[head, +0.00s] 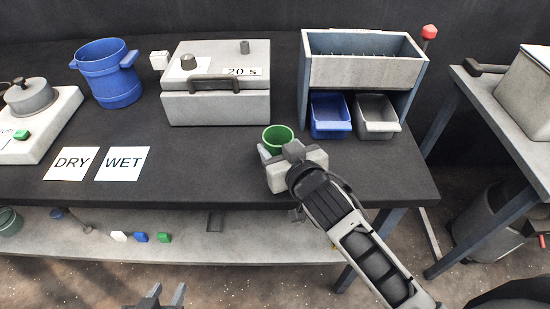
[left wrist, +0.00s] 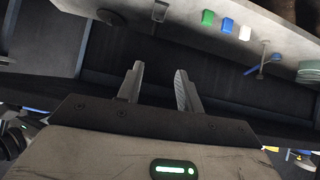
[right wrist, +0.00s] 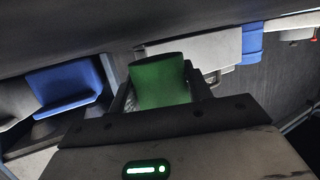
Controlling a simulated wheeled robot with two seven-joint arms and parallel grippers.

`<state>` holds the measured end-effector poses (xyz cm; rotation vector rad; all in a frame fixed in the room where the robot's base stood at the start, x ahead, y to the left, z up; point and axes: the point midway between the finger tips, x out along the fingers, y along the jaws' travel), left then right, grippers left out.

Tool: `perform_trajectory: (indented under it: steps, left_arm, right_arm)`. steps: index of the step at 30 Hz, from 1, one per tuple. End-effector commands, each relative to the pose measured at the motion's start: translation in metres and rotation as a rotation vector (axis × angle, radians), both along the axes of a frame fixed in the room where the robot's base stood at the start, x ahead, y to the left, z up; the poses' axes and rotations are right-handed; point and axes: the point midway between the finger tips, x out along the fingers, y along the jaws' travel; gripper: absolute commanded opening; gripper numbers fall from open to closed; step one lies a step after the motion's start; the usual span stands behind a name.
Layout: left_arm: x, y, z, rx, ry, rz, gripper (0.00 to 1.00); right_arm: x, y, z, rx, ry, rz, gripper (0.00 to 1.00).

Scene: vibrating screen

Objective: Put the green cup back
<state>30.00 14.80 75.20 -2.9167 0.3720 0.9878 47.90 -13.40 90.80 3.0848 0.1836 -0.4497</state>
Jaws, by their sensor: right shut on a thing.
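The green cup (head: 277,137) is at the front of the black table, in front of the gap between the grey box and the screen unit. My right gripper (head: 277,150) is shut on it, with one finger on each side. In the right wrist view the green cup (right wrist: 160,82) stands between the fingers. I cannot tell whether its base touches the table. My left gripper (head: 163,297) is low at the front edge of the head view. In the left wrist view its fingers (left wrist: 160,90) are apart with nothing between them.
A grey box (head: 216,108) marked "20 S" stands behind. The screen unit (head: 360,72) holds a blue bin (head: 330,128) and a grey bin (head: 376,130). A blue bucket (head: 110,85), scale (head: 45,135) and DRY (head: 70,164) and WET (head: 122,164) cards are left. Front-middle table is clear.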

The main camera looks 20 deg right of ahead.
Motion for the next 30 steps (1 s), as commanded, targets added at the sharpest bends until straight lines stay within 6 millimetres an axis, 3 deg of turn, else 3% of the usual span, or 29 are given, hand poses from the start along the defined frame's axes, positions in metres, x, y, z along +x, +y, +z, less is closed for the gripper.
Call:
perform_trajectory:
  steps: [1, 3, 16, 17, 19, 30]
  left_arm:
    - [0.000, -0.001, -0.014, -0.003, -0.001, -0.004, 0.36]
    - [0.001, -0.003, -0.015, -0.007, -0.005, -0.008, 0.36]
    - [-0.002, -0.003, -0.009, -0.005, -0.006, -0.016, 0.36]
    - [-0.002, -0.003, -0.008, -0.005, -0.006, -0.016, 0.36]
    - [-0.002, -0.003, -0.008, -0.005, -0.006, -0.016, 0.36]
    - [0.001, -0.003, -0.005, -0.004, -0.012, -0.015, 0.36]
  right_arm:
    - [-0.001, -0.001, -0.016, -0.002, 0.000, -0.002, 0.25]
    - [-0.001, -0.003, -0.021, 0.000, 0.000, -0.005, 0.25]
    - [-0.001, -0.003, -0.022, 0.001, 0.001, -0.007, 0.25]
    - [-0.001, -0.003, -0.022, 0.001, 0.001, -0.007, 0.55]
    - [-0.001, -0.003, -0.021, 0.001, 0.001, -0.007, 0.71]
    - [-0.003, -0.003, -0.016, 0.001, 0.001, -0.007, 0.71]
